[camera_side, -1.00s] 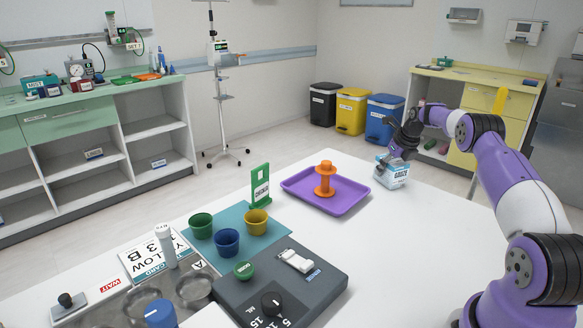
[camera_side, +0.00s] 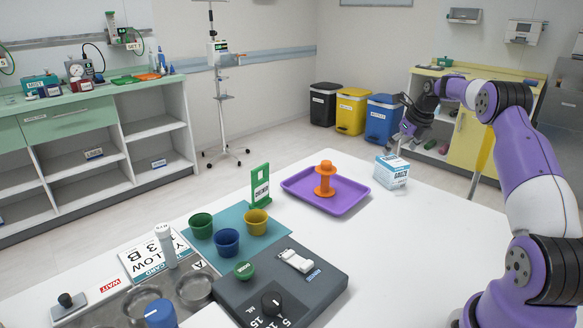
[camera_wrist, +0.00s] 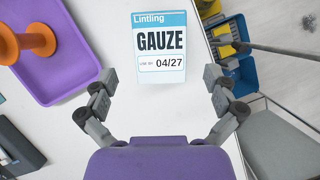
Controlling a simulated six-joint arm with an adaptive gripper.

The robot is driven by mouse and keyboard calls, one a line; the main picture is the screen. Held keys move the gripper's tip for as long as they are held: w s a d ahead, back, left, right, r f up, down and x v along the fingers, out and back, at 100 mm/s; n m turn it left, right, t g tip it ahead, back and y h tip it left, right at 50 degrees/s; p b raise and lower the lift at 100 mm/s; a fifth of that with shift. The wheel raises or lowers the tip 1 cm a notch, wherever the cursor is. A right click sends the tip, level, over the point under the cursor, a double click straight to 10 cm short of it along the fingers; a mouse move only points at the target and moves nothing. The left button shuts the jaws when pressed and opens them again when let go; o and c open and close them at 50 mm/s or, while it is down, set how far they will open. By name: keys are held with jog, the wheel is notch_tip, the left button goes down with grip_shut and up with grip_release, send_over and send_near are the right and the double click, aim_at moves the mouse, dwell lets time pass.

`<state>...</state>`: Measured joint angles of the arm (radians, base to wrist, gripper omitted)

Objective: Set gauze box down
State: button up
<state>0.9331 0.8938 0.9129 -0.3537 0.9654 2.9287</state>
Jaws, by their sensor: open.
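The gauze box (camera_side: 391,171), white and blue with a "GAUZE" label, stands on the white table near its far right edge, just right of the purple tray. In the wrist view its labelled top (camera_wrist: 161,47) faces the camera, beyond my fingertips. My gripper (camera_side: 398,143) is open and empty above the box, with a gap between them. In the wrist view the fingers of my gripper (camera_wrist: 160,82) are spread wide, one on each side below the box, and nothing is between them.
The purple tray (camera_side: 350,205) with an orange spool-shaped piece (camera_side: 325,178) lies left of the box. Green, blue and yellow cups (camera_side: 257,222) stand on a teal mat further left. The white table (camera_side: 420,230) is clear in front of the box. Beyond its edge are coloured bins (camera_side: 352,111).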

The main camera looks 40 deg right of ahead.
jog(key=v, duration=0.4)
jog(key=a+r+n+t, duration=0.1)
jog(key=a+r+n, duration=0.4)
jog(key=a+n, duration=0.6)
jog(key=a+r+n, duration=0.4)
jog(key=a+n, duration=0.5)
jog(key=a, duration=0.4)
jog(key=s+a+f+n, duration=0.2)
jog(key=s+a+n, duration=0.4)
jog(key=n, duration=0.4)
jog(key=s+a+f+n+y, duration=0.1)
jog(key=s+a+f+n, duration=0.1)
jog(key=s+a+n, duration=0.4)
jog(key=s+n, duration=0.1)
jog(key=n, duration=0.3)
jog(key=shift+a+f+t+y, duration=0.25)
jog(key=shift+a+t+y, duration=0.05)
jog(key=shift+w, duration=0.1)
